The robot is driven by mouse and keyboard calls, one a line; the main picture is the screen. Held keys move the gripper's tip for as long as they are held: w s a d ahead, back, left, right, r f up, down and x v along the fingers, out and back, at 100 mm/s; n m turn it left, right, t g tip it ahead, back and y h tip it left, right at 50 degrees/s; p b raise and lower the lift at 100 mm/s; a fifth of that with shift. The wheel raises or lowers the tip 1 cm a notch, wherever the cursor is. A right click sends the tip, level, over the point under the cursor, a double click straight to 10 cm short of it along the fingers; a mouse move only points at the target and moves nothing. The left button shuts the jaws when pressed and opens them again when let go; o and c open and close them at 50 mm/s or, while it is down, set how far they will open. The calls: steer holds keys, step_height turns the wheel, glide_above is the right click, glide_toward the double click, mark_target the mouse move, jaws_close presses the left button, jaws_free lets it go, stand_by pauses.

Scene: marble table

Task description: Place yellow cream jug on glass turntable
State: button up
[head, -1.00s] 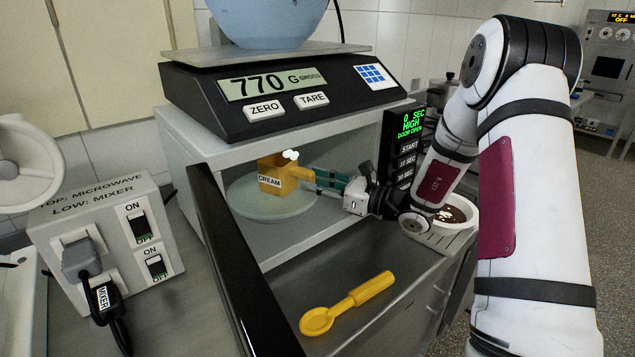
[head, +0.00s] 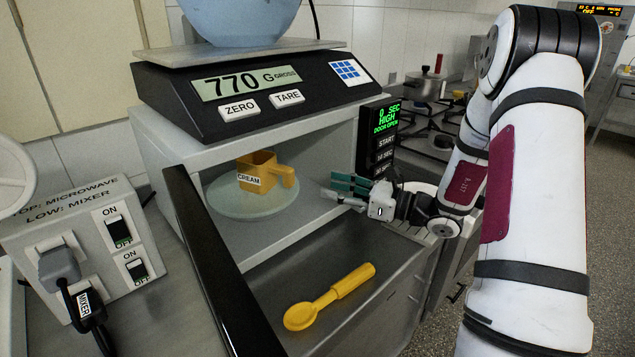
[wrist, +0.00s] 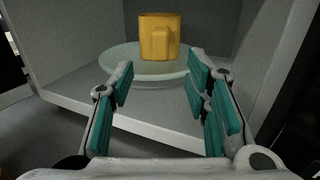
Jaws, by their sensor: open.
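The yellow cream jug (head: 258,172), labelled CREAM, stands upright on the round glass turntable (head: 232,205) inside the open microwave. Its handle points toward the right of the head view. In the wrist view the jug (wrist: 158,38) stands ahead, on the far part of the turntable (wrist: 112,60), with its handle facing me. My gripper (head: 340,190) is at the right side of the microwave opening, apart from the jug. In the wrist view my gripper (wrist: 158,95) has its teal-padded fingers spread wide with nothing between them.
A yellow spoon (head: 328,298) lies on the counter in front of the microwave. The dark open door (head: 212,262) juts out at the left. A scale (head: 255,92) with a blue bowl sits on top of the microwave. A switch box (head: 85,250) stands at the left.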

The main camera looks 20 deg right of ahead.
steer(key=s+a+r+n+g, duration=0.4)
steer(key=s+a+n+g, duration=0.35)
steer(key=s+a, duration=0.25)
steer(key=s+a+r+n+g, duration=0.4)
steer(key=s+a+n+g, duration=0.2)
steer(key=s+a+n, duration=0.25)
steer(key=s+d+n+h, duration=0.3)
steer(key=s+n+h, duration=0.2)
steer(key=s, duration=0.3)
steer(key=s+d+n+t+h, duration=0.1)
steer(key=s+d+n+h, duration=0.2)
steer(key=s+n+h, duration=0.3)
steer(key=s+n, duration=0.1)
steer(key=s, duration=0.2)
steer(key=shift+s+f+h, duration=0.15)
steer(key=shift+s+h, duration=0.05)
steer(key=shift+h, duration=0.1)
